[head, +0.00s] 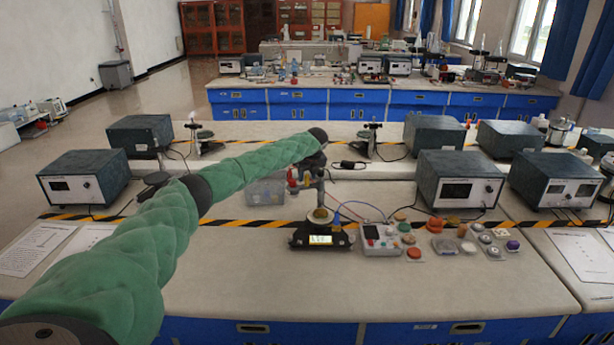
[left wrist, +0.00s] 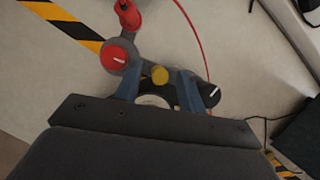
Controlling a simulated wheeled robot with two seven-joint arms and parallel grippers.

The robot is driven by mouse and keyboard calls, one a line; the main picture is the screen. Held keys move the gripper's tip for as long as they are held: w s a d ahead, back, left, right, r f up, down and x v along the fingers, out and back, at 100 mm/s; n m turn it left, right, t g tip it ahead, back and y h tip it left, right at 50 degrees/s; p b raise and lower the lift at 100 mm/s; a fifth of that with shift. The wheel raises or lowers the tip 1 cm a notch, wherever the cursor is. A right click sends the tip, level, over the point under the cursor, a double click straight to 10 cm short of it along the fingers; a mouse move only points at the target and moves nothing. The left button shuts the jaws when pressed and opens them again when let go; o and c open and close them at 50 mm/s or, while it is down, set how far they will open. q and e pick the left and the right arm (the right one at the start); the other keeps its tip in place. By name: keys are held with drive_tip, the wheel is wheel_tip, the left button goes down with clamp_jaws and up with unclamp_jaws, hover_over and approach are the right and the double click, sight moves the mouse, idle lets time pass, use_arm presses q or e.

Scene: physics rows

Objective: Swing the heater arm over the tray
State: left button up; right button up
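The heater (head: 293,180) stands on the bench behind a small black device with a lit display (head: 318,240). Its red parts and dark arm show beside my gripper. A round pale tray (head: 320,214) with a brownish lump sits on that device. My left gripper (head: 312,172) is over the heater, pointing down. In the left wrist view its two blue fingers (left wrist: 158,88) stand apart on either side of a dark link with a yellow cap (left wrist: 160,75). A red knob (left wrist: 113,57) is left of the fingers. Contact with the link cannot be told. My right gripper is not in view.
A control box (head: 381,238) and several coloured pots stand right of the tray. A clear bin (head: 265,192) is to the left. Grey instrument boxes (head: 458,180) line the bench behind. A red cable (left wrist: 200,40) runs near the gripper. The bench front is clear.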

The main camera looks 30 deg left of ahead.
use_arm(q)
drive_tip(key=shift+x, duration=0.9)
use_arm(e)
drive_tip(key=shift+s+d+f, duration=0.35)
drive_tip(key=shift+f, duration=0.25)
use_arm(q)
clamp_jaws()
